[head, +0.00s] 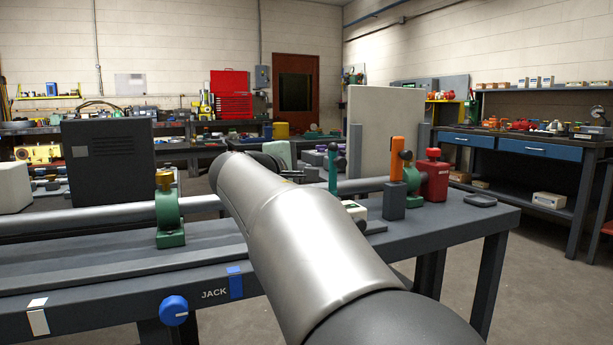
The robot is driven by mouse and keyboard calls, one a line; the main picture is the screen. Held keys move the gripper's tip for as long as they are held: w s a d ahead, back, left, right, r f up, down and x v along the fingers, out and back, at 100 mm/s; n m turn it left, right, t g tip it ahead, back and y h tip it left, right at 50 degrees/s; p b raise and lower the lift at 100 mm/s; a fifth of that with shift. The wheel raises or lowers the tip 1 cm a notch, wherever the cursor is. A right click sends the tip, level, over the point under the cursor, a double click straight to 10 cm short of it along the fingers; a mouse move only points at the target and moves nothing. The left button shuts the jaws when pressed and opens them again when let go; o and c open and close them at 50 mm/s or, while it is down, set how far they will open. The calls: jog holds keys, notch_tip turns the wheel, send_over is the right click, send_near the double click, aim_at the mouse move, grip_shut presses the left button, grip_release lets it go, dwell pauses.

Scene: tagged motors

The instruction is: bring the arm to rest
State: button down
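My arm's large silver link reaches from the lower right of the head view up to the middle, over the workbench (460,217). Dark parts show just past its far end, but I cannot make out fingers there. My gripper is hidden behind the arm link, so I cannot see whether it is open or holds anything.
On the bench are a long shaft (90,220), green bearing stands (169,220), a dark box (108,160), an orange-handled tool in a grey holder (395,200), a red bottle (433,178) and a pale upright panel (385,130). A blue knob (173,310) sticks out in front.

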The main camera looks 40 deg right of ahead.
jog(key=shift+v, duration=0.85)
